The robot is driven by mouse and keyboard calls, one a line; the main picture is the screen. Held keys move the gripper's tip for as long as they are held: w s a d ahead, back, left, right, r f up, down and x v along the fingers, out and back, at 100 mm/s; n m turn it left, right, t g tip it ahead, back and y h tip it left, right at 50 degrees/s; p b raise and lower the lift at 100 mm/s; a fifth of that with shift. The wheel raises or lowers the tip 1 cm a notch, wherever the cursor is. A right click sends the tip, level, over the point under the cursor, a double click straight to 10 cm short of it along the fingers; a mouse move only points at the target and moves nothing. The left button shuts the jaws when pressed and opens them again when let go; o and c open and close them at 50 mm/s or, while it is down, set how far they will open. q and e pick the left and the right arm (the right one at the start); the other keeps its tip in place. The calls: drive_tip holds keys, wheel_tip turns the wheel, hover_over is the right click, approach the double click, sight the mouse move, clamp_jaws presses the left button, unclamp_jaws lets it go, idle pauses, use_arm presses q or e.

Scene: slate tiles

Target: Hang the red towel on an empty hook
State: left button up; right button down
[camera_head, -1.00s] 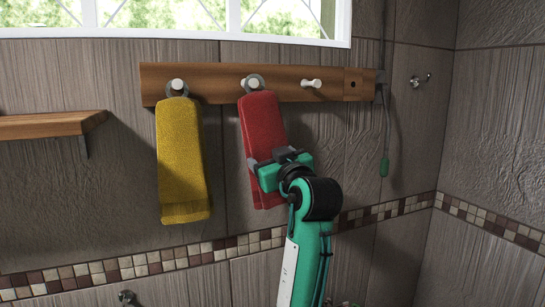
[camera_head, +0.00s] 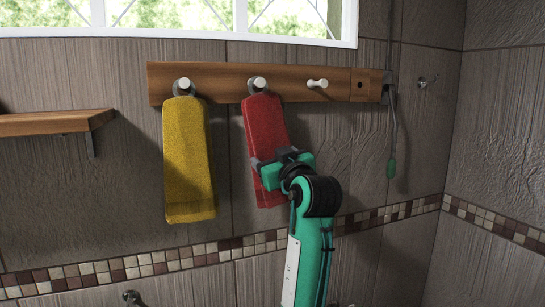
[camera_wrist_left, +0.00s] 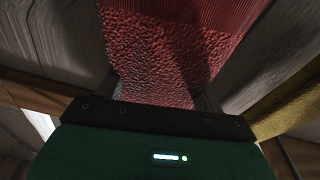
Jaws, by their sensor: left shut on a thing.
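The red towel (camera_head: 264,122) hangs folded below the middle hook (camera_head: 259,83) of the wooden rail. Its grey loop shows around that hook, and the towel tilts slightly. My left gripper (camera_head: 276,170) is shut on the towel's lower part, with its fingers across the cloth. In the left wrist view the red cloth (camera_wrist_left: 165,60) fills the space between the fingers. The yellow towel (camera_head: 188,160) hangs on the left hook (camera_head: 184,84). The right hook (camera_head: 317,84) is bare. My right gripper is not in view.
The wooden rail (camera_head: 225,84) is fixed to the tiled wall under a window. A wooden shelf (camera_head: 55,123) juts out at the left. Wall space right of the red towel is clear.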

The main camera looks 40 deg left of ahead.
use_arm(q)
drive_tip(key=o, duration=1.1)
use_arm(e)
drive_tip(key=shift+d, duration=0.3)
use_arm(q)
drive_tip(key=b+v, duration=0.7)
drive_tip(key=v, duration=0.7)
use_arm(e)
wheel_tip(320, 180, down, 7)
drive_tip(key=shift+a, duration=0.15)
use_arm(q)
drive_tip(key=shift+w+f, duration=0.1)
